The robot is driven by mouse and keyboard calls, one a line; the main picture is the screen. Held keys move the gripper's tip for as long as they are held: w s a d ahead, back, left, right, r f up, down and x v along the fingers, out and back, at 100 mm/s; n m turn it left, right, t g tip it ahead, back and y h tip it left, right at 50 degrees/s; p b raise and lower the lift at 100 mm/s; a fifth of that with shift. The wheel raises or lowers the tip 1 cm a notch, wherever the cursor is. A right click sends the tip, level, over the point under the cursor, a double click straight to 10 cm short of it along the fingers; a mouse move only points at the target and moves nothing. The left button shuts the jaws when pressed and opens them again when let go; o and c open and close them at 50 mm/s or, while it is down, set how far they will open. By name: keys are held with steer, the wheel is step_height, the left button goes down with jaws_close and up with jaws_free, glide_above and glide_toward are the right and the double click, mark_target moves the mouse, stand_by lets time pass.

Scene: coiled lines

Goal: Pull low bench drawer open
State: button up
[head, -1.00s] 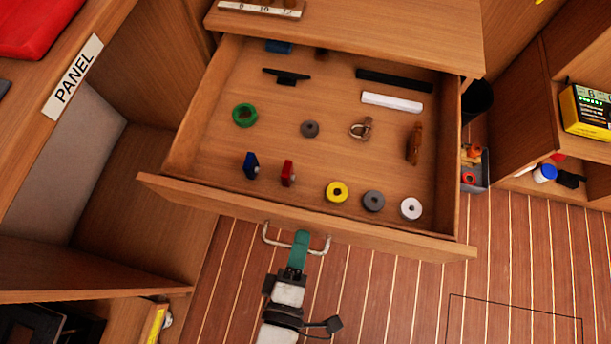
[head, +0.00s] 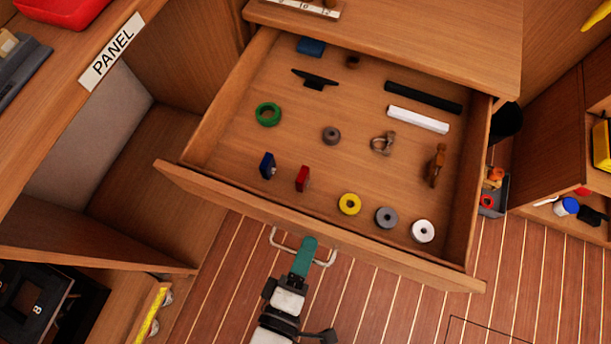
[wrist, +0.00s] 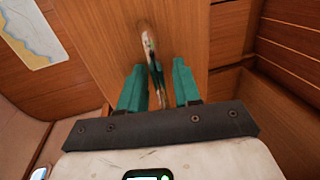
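The low bench drawer (head: 320,230) is pulled well out from under the wooden bench top (head: 400,40). Its metal bar handle (head: 275,242) is on the front panel. Fingertip contact is hard to see.
The drawer holds loose parts, among them a green ring (head: 267,114), a yellow ring (head: 349,204) and a white bar (head: 418,120). An open PANEL cabinet (head: 110,52) stands at left, shelves (head: 560,150) at right. Plank floor (head: 400,310) is clear in front.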

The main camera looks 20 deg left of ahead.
steer(key=shift+s, duration=0.1)
steer(key=p+v, duration=0.1)
steer(key=v, duration=0.9)
steer(key=shift+s, duration=0.3)
